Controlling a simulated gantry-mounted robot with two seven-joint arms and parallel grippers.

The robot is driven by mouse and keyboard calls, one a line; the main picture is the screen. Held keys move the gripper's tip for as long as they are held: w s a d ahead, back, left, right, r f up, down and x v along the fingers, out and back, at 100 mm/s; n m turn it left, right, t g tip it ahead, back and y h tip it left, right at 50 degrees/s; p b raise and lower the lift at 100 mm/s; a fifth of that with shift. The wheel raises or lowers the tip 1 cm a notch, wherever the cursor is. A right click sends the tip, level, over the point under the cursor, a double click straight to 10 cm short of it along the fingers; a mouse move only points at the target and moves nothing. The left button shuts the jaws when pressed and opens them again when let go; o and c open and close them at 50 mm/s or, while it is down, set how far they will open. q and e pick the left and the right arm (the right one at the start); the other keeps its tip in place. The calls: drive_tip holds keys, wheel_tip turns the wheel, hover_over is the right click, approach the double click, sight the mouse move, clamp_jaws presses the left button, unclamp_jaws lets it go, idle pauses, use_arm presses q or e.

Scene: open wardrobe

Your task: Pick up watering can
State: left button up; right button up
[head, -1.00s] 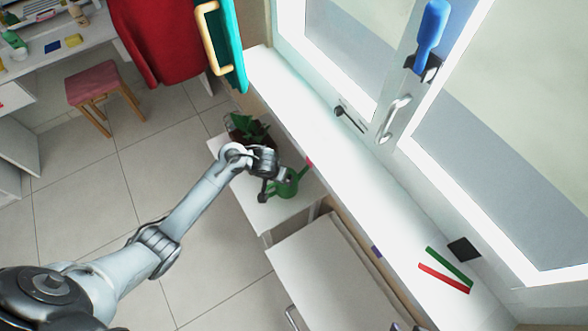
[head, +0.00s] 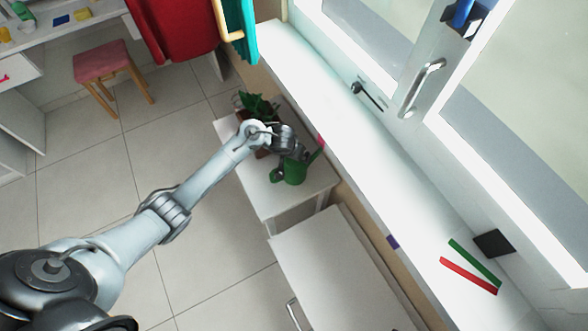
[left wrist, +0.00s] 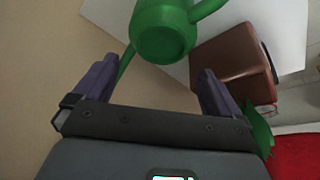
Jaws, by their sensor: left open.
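The green watering can (head: 294,172) stands on a small white table (head: 258,196) below the window sill in the head view. My left gripper (head: 300,154) is at the can's upper part, and my arm hides some of it. In the left wrist view the green can (left wrist: 160,34) lies just beyond the open fingers of my left gripper (left wrist: 156,90). Its body and part of a spout or handle show there, and the space between the fingers looks empty. I cannot tell whether a finger touches the can. My right gripper is not in view.
A potted plant (head: 257,108) stands beside the can; its brown pot (left wrist: 232,66) is close to the fingers. The white window sill (head: 340,110) runs along the right. A white cabinet (head: 335,270) stands in front. A pink stool (head: 101,60) is far left.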

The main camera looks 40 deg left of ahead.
sight(299, 164)
use_arm(q)
drive_tip(key=x, duration=0.1)
drive_tip(key=b+x, duration=0.2)
drive_tip(key=shift+s+f, duration=0.2)
drive_tip(key=shift+f, duration=0.25)
drive_tip(key=shift+w+f, duration=0.2)
drive_tip(key=c, duration=1.8)
drive_tip(key=shift+r, duration=0.1)
clamp_jaws()
